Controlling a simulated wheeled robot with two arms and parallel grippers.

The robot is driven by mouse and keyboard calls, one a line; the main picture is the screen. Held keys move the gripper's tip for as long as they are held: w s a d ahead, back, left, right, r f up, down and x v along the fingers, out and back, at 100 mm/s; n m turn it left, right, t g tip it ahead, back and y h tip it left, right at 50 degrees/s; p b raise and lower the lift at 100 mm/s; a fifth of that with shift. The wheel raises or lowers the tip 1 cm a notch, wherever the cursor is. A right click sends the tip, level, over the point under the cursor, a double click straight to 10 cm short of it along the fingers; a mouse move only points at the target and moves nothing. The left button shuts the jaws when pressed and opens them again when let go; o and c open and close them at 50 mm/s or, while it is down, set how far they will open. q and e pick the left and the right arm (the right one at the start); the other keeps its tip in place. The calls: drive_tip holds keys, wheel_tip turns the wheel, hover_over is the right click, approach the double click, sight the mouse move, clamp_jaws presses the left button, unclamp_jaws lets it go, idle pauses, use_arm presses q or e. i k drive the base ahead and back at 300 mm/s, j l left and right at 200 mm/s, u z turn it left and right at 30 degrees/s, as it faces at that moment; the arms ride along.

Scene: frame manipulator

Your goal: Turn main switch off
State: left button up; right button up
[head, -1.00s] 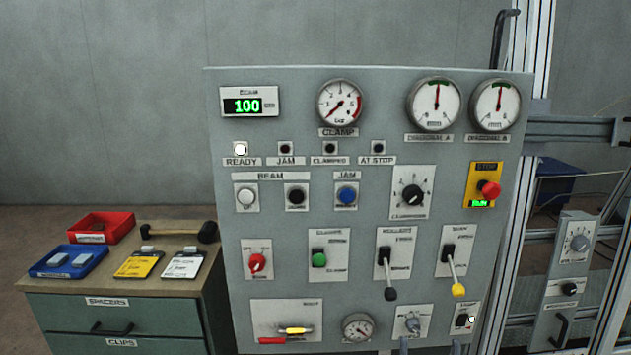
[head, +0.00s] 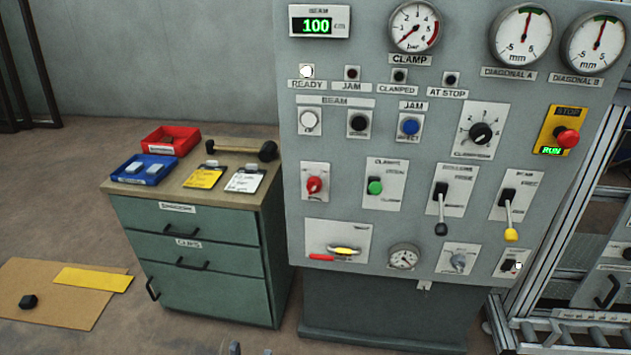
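The main switch (head: 315,186) is a red rotary knob on a small pale plate, low on the left side of the grey control panel (head: 290,130). Its label is too small to read surely, and I cannot tell its exact setting. The READY lamp (head: 306,72) is lit white, the beam display (head: 318,26) reads 100, and a green RUN sign glows under the red stop button (head: 567,138). Two small grey tips show at the bottom edge, possibly my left gripper (head: 251,350), well below the switch. My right gripper is not in view.
A green drawer cabinet (head: 190,225) with a red tray (head: 171,140), blue tray (head: 145,170), tags and a mallet (head: 242,150) stands left of the panel. A green button (head: 375,187) and levers sit right of the switch. Cardboard (head: 60,300) lies on the floor.

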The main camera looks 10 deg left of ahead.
sight(314, 183)
drive_tip(key=i+j+u, duration=0.1)
drive_tip(key=u, duration=0.25)
drive_tip(key=i+j+u, duration=0.1)
drive_tip(key=j+u, duration=0.3)
drive_tip(key=i+j+u, duration=0.1)
drive_tip(key=u, duration=0.25)
